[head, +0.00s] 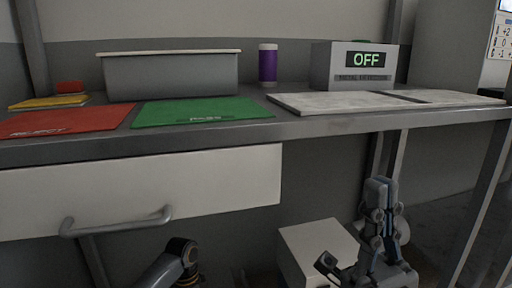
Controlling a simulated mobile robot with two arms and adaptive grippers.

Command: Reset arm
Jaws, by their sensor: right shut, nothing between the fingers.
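My right gripper (380,190) shows below the bench edge at the lower right. Its fingers point up and are together, with nothing between them. It is apart from the bench and everything on it. Part of my left arm shows at the bottom, left of the middle, but its gripper is not visible.
The bench (330,124) holds a red REJECT mat (65,120), a green PASS mat (200,111), a grey bin (170,75), a purple bottle (268,64) and a metal detector (352,67) reading OFF. A drawer (200,188) and a white box (315,248) are below.

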